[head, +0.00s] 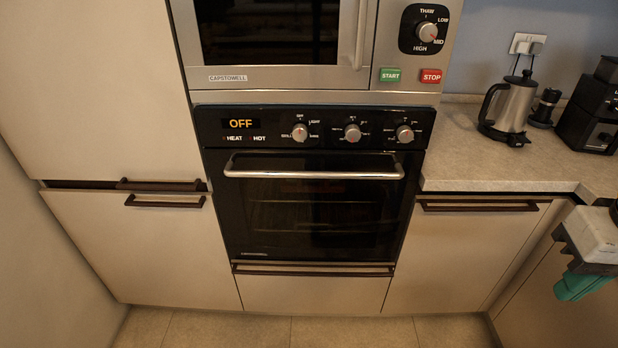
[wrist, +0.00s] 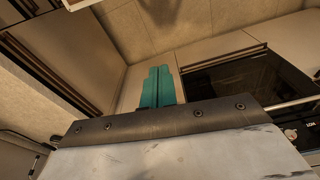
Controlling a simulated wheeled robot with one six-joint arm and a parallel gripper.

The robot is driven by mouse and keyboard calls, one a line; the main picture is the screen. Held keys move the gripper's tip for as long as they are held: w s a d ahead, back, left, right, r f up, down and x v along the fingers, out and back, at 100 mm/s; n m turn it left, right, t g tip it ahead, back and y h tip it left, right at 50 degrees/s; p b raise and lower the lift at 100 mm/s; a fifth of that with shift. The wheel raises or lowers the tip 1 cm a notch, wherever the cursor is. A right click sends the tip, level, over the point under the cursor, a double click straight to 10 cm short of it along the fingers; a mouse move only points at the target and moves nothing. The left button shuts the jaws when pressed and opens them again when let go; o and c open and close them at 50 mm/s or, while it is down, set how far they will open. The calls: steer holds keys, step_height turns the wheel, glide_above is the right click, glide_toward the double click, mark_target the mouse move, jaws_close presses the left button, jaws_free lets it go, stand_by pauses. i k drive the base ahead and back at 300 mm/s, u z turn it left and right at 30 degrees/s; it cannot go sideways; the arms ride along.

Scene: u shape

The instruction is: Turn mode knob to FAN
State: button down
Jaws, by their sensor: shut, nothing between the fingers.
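The oven's black panel holds three silver knobs in the head view. The left knob (head: 300,132) has word labels around it, LIGHT among them; a FAN label is too small to make out. The middle knob (head: 352,133) and right knob (head: 404,134) have small marks I cannot read. The display (head: 241,124) reads OFF. My gripper (head: 575,290) is at the lower right edge of the head view, well away from the knobs. Its teal fingers also show in the wrist view (wrist: 158,78), shut together and empty.
The oven door (head: 315,215) is closed behind its bar handle (head: 313,174). A microwave (head: 280,75) with a dial and START and STOP buttons sits above. A kettle (head: 511,108) and a black coffee machine (head: 597,112) stand on the right counter (head: 470,155). The floor before the oven is clear.

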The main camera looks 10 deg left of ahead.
mark_target(300, 130)
steer(key=z, duration=2.3)
steer(key=k, duration=1.15)
steer(key=u, duration=1.5)
steer(key=i, duration=0.5)
